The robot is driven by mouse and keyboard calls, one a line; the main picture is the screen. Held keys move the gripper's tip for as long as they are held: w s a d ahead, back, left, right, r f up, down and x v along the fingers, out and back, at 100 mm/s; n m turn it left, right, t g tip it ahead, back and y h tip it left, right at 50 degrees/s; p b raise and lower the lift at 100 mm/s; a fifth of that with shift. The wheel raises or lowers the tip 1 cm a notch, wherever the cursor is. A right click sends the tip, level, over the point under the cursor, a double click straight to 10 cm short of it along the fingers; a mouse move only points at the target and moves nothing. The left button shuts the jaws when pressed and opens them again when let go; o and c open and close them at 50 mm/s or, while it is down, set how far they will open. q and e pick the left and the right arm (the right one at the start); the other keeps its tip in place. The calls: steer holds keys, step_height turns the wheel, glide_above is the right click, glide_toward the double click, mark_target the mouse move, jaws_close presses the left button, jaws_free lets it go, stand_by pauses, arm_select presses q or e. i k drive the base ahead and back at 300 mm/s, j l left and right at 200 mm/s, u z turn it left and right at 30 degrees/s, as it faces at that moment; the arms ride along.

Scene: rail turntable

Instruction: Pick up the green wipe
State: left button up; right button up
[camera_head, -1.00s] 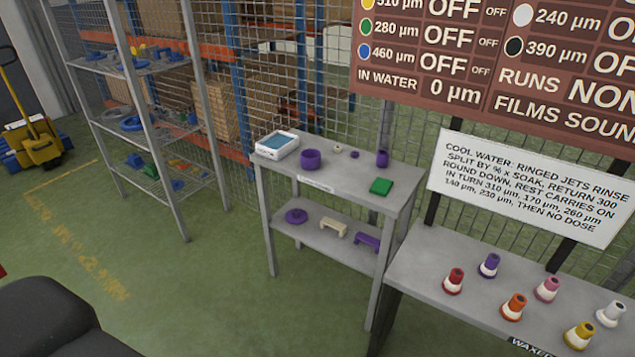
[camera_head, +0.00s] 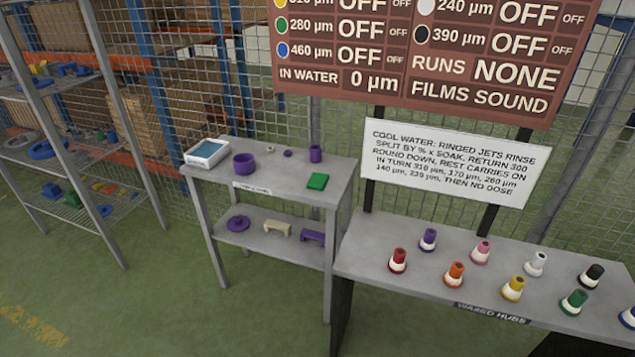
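The green wipe (camera_head: 317,181) is a small flat green block. It lies on the top shelf of the grey two-level table (camera_head: 270,182), near its right front edge. Nothing touches it. Neither of my grippers shows in the view.
The same top holds a white tray with blue inside (camera_head: 207,153), a purple bowl (camera_head: 244,164) and a purple cup (camera_head: 315,154). A bench of coloured hubs (camera_head: 400,235) stands close on the right, below a sign (camera_head: 452,160). Green floor (camera_head: 150,310) is open in front.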

mark_target(319, 181)
steer(key=i+j+z, duration=0.1)
steer(key=i+j, duration=0.15)
steer(key=i+j+z, duration=0.1)
steer(key=i+j, duration=0.15)
steer(key=j, duration=0.15)
steer(key=i+j+z, duration=0.1)
steer(key=i+j, duration=0.15)
steer(key=i+j+z, duration=0.1)
steer(key=i+j, duration=0.15)
steer(key=j, duration=0.2)
steer(key=i+j+z, duration=0.1)
steer(key=j, duration=0.3)
steer(key=i+j+z, duration=0.1)
steer(key=i+j, duration=0.2)
steer(key=j, duration=0.15)
steer(key=i+j+z, duration=0.1)
steer(key=j, duration=0.3)
steer(key=i+j+z, duration=0.1)
steer(key=i+j, duration=0.2)
steer(key=j, duration=0.15)
